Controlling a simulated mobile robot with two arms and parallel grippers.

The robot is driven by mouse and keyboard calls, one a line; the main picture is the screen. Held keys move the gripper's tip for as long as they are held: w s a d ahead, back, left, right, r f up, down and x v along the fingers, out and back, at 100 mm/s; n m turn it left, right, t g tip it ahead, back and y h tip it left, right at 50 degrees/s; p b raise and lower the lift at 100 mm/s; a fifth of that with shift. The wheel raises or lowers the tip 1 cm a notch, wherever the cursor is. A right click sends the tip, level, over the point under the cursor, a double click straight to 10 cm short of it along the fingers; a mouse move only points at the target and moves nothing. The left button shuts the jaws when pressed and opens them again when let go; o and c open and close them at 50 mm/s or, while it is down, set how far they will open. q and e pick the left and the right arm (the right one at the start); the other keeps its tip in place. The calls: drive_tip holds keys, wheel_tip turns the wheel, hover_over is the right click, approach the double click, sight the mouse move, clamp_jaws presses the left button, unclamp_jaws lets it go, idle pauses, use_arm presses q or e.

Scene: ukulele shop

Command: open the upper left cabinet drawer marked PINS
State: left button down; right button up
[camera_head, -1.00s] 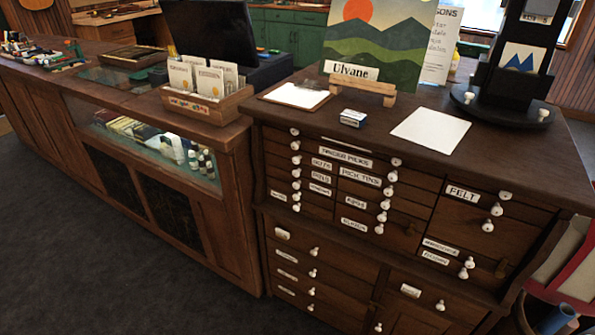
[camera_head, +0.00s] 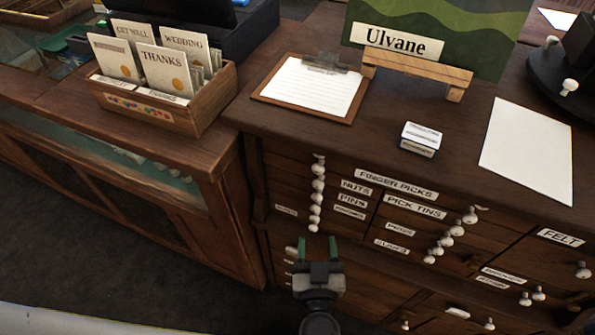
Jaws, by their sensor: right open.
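The drawer marked PINS (camera_head: 352,201) is in the upper left part of the dark wooden cabinet (camera_head: 470,150), under the NUTS label. It appears shut, flush with its neighbours. A close column of white knobs (camera_head: 317,197) runs down to the left of the labels; I cannot tell for sure which knob belongs to PINS. My right gripper (camera_head: 318,249), with green fingertips apart, is open and empty. In the picture it is just below the lowest knobs of that column, and it appears in front of the cabinet without touching it. My left gripper is not in view.
On the cabinet top are a clipboard (camera_head: 313,88), a small white box (camera_head: 421,139), a blank sheet (camera_head: 530,150) and the Ulvane sign (camera_head: 395,43). A wooden card box (camera_head: 170,112) stands on the counter at left. The floor (camera_head: 90,270) at lower left is clear.

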sight(317, 200)
drive_tip(key=w, duration=0.8)
drive_tip(key=shift+w+a+r, duration=0.1)
drive_tip(key=shift+r, duration=0.2)
drive_tip(key=shift+w, duration=0.85)
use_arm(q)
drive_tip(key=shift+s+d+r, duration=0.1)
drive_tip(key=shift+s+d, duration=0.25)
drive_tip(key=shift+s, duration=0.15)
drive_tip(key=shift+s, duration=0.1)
use_arm(e)
drive_tip(key=shift+c, duration=1.1)
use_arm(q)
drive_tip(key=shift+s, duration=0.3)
use_arm(e)
clamp_jaws()
